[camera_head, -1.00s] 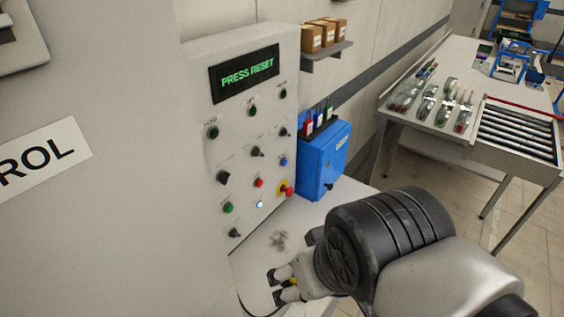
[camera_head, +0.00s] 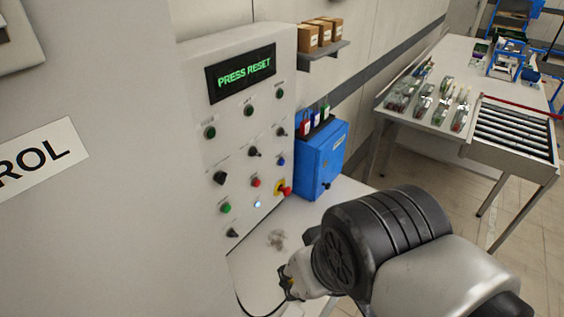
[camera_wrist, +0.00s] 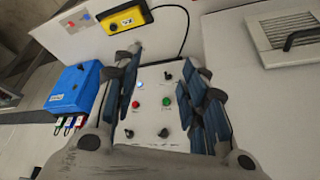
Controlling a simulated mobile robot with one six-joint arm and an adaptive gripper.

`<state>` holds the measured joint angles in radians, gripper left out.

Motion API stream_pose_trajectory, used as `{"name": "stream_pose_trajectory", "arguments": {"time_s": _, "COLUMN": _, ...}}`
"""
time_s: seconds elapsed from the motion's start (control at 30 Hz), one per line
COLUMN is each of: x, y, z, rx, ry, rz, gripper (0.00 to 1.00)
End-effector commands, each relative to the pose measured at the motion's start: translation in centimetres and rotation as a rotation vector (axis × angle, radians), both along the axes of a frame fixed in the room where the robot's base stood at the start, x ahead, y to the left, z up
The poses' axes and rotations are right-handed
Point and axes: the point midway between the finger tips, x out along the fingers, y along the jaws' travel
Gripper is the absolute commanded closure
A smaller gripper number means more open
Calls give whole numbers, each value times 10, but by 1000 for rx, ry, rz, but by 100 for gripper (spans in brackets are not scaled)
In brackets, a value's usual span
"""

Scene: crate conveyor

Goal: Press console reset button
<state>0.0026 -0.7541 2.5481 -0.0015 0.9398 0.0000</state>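The console (camera_head: 205,80) is a pale upright panel whose display (camera_head: 242,73) reads PRESS RESET in green. Its face carries several buttons and knobs; their labels are too small to read, so I cannot tell which is reset. A button low on the panel glows bluish white (camera_head: 257,204). Near it are a red button (camera_head: 255,183), a green button (camera_head: 226,208) and a blue button (camera_head: 281,160). My gripper (camera_head: 287,284) is below and right of the buttons, apart from them. In the wrist view its fingers (camera_wrist: 165,100) are spread, with the panel and glowing button (camera_wrist: 140,87) visible between them.
A red emergency knob (camera_head: 285,191) on yellow sticks out at the panel's lower right. A blue box (camera_head: 322,160) with padlocks stands beside the console. The wrist view shows a yellow device (camera_wrist: 125,20) with a black cable. A shelf (camera_head: 325,50) holds small cartons.

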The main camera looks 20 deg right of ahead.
Motion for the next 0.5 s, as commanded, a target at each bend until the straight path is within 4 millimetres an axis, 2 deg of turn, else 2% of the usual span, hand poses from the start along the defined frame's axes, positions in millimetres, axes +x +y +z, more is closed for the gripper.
{"name": "stream_pose_trajectory", "arguments": {"time_s": 0.07, "x": 0, "y": 0, "z": 0, "rx": 0, "ry": 0, "rz": 0, "gripper": 68}}
{"name": "stream_pose_trajectory", "arguments": {"time_s": 0.5, "x": 0, "y": 0, "z": 0, "rx": 0, "ry": 0, "rz": 0, "gripper": 98}}
